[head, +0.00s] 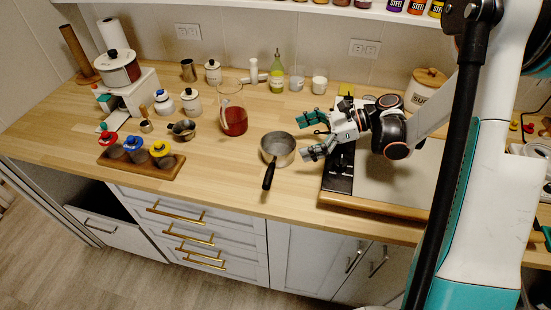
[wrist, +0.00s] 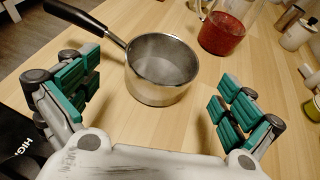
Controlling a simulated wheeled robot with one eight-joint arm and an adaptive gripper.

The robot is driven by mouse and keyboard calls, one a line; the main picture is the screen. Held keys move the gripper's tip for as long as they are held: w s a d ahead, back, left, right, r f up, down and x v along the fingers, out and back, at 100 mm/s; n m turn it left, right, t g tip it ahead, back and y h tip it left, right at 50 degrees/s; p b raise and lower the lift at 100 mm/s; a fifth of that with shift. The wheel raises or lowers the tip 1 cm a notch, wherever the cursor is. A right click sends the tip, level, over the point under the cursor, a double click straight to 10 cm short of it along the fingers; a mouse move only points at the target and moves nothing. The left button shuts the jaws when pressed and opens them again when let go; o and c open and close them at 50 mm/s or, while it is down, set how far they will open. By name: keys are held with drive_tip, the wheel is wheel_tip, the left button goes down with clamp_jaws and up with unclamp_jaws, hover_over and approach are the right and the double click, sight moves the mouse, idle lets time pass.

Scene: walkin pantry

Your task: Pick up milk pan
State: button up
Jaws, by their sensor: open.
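The milk pan (head: 278,147) is a small steel pan with a black handle, upright on the wooden counter. Its handle points toward the counter's front edge in the head view. In the wrist view the milk pan (wrist: 162,72) lies ahead of my gripper, its handle reaching to the upper left. My gripper (head: 312,136) is just right of the pan in the head view, above the counter. In the wrist view my gripper (wrist: 155,100) is open, its green-padded fingers spread wide and empty, with the pan beyond and between them. No contact with the pan shows.
A glass jug of red liquid (head: 233,121) stands left of the pan; it also shows in the wrist view (wrist: 222,34). A wooden tray (head: 140,164) with colored-lid jars is further left. Counter in front of the jug is clear.

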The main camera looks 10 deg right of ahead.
drive_tip(key=b+x, duration=0.1)
drive_tip(key=x, duration=0.1)
drive_tip(key=b+x, duration=0.1)
drive_tip(key=x, duration=0.1)
drive_tip(key=shift+w+f, duration=0.2)
drive_tip(key=shift+f, duration=0.2)
drive_tip(key=shift+a, duration=0.3)
drive_tip(key=c, duration=1.2)
